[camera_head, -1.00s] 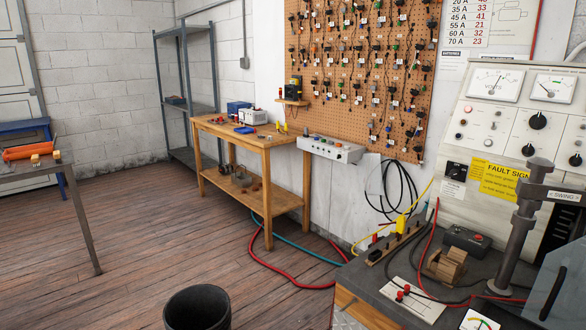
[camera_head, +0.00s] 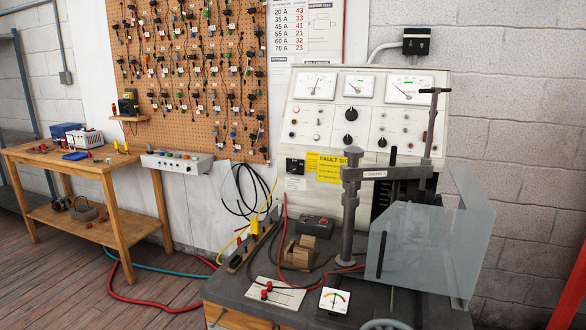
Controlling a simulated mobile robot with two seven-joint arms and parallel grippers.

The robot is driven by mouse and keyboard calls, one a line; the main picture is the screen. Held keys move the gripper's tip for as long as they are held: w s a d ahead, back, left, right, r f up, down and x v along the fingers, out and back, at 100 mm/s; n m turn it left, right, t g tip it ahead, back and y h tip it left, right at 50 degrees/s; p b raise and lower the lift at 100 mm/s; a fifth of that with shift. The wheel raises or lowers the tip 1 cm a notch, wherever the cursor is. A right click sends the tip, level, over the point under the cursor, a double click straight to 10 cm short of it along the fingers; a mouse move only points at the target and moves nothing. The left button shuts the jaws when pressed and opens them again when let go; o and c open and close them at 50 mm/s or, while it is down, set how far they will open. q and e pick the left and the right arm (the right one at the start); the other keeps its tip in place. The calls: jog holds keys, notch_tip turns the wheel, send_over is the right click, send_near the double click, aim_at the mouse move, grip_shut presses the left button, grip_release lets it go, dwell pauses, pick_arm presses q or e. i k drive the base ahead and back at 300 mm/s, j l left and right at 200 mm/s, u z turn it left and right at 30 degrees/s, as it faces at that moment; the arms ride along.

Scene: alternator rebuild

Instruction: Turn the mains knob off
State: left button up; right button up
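The test bench's sloped cream panel (camera_head: 300,127) stands on the right half of the view. A black box (camera_head: 416,41) is on the wall above. I cannot read which of these is marked mains, nor its setting. Neither of my grippers is in view.
A clamp post (camera_head: 349,215) with a swing arm and a clear guard (camera_head: 430,245) stand in front of the panel. The dark bench top (camera_head: 235,290) holds a wooden block (camera_head: 300,250), cables and meters. A wooden table (camera_head: 110,178) is at left; floor between is partly crossed by hoses.

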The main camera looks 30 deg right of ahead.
aim_at(294, 168)
jog(key=i+j, duration=0.1)
jog(key=j, duration=0.3)
jog(key=i+j, duration=0.15)
jog(key=j, duration=0.3)
jog(key=j+z, duration=0.15)
jog(key=z, duration=0.25)
jog(key=j+z, duration=0.2)
jog(key=z, duration=0.15)
jog(key=j+z, duration=0.15)
jog(key=z, duration=0.25)
